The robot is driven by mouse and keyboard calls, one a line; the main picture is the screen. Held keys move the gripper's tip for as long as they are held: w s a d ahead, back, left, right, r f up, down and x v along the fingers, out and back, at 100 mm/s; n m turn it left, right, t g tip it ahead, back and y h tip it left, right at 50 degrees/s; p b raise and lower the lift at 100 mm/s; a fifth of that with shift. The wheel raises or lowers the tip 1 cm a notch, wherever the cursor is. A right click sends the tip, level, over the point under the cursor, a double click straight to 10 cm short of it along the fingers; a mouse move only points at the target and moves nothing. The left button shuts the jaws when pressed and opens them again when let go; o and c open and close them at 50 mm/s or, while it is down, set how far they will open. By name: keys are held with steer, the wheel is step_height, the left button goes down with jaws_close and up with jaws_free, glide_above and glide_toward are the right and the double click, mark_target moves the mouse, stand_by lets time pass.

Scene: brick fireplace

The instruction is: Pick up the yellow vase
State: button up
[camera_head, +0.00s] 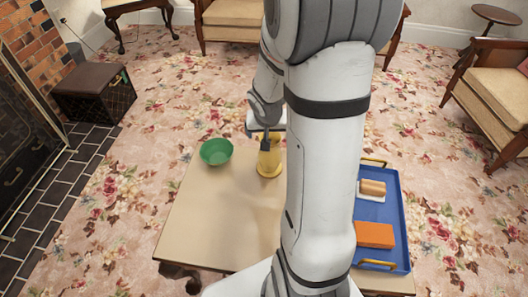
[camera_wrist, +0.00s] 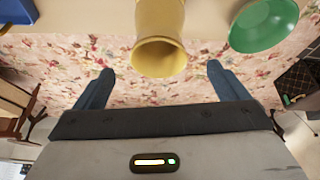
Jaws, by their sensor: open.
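The yellow vase (camera_head: 270,163) stands upright on the low table (camera_head: 205,225), near its far edge, partly hidden behind my arm in the head view. In the wrist view the vase (camera_wrist: 160,35) shows with its round mouth towards me, between and beyond my two fingers. My gripper (camera_wrist: 155,85) is open and empty, with a finger on each side of the vase's line. In the head view my gripper (camera_head: 266,138) is at the vase's top. I cannot tell whether a finger touches it.
A green bowl (camera_head: 216,151) stands left of the vase on the table. A blue tray (camera_head: 394,205) with yellow handles lies to the right, holding an orange block (camera_head: 375,235) and a tan-and-white item (camera_head: 372,188). The table's front left is clear.

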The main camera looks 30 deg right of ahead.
mark_target(270, 153)
steer(key=b+x, duration=0.3)
steer(key=x, duration=0.4)
steer(key=shift+w+f, duration=0.1)
steer(key=shift+c, duration=0.2)
